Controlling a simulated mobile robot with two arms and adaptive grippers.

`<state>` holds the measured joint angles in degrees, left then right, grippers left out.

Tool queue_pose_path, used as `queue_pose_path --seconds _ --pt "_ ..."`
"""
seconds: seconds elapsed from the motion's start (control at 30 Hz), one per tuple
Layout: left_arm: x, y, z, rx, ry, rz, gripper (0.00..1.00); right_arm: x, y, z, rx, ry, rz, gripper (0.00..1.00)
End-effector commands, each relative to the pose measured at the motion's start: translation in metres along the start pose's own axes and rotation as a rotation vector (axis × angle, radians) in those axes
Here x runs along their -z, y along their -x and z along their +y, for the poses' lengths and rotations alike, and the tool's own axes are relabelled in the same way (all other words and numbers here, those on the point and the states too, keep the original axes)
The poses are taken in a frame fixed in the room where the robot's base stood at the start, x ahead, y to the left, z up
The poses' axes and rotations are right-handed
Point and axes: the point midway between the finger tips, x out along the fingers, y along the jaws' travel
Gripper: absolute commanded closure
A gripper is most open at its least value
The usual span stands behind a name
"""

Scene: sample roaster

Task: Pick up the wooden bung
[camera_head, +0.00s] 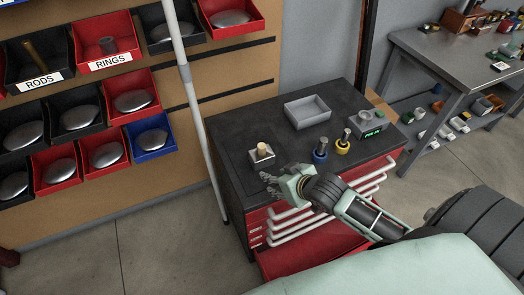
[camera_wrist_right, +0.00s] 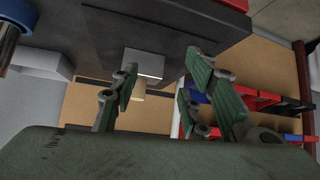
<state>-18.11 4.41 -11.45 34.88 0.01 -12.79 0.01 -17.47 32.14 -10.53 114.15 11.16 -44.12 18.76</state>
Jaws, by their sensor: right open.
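The wooden bung (camera_head: 262,147) is a small pale cylinder standing upright in a grey metal block (camera_head: 262,159) on the dark top of the red tool cabinet. My right gripper (camera_head: 270,183) is open and empty, in front of the block near the cabinet's front edge. In the right wrist view the metal block (camera_wrist_right: 143,64) and the bung (camera_wrist_right: 138,91) show beyond the open fingers (camera_wrist_right: 163,80), partly behind the left one. The fingers appear apart from the bung. My left gripper is out of view.
A grey tray (camera_head: 307,111), blue-based tool (camera_head: 320,151), yellow-based tool (camera_head: 343,143) and green display box (camera_head: 369,130) stand on the cabinet top (camera_head: 233,128). A pale upright pole (camera_head: 196,110) stands at its left. A red lower drawer (camera_head: 305,252) is pulled out.

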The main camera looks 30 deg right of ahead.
Motion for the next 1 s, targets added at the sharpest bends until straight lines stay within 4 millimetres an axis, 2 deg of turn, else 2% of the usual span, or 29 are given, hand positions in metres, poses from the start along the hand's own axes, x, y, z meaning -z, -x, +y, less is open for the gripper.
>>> queue_pose_path --seconds 0.03,0.13,0.3,0.47,0.8,1.0 --pt "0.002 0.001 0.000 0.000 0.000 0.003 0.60 0.015 -0.003 0.013 -0.001 0.001 0.039 0.58" --pt "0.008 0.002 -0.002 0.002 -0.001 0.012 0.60 0.038 -0.007 0.030 0.007 -0.011 0.106 0.58" --pt "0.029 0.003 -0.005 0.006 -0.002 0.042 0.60 0.057 -0.015 0.043 0.017 -0.026 0.160 0.58" --pt "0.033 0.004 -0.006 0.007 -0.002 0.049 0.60 0.062 -0.032 0.043 0.018 -0.029 0.163 0.58" --pt "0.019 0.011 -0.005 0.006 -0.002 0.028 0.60 0.072 -0.073 0.037 0.017 -0.027 0.160 0.58" --pt "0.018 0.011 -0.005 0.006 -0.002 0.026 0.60 0.072 -0.086 0.037 0.016 -0.025 0.157 0.58"
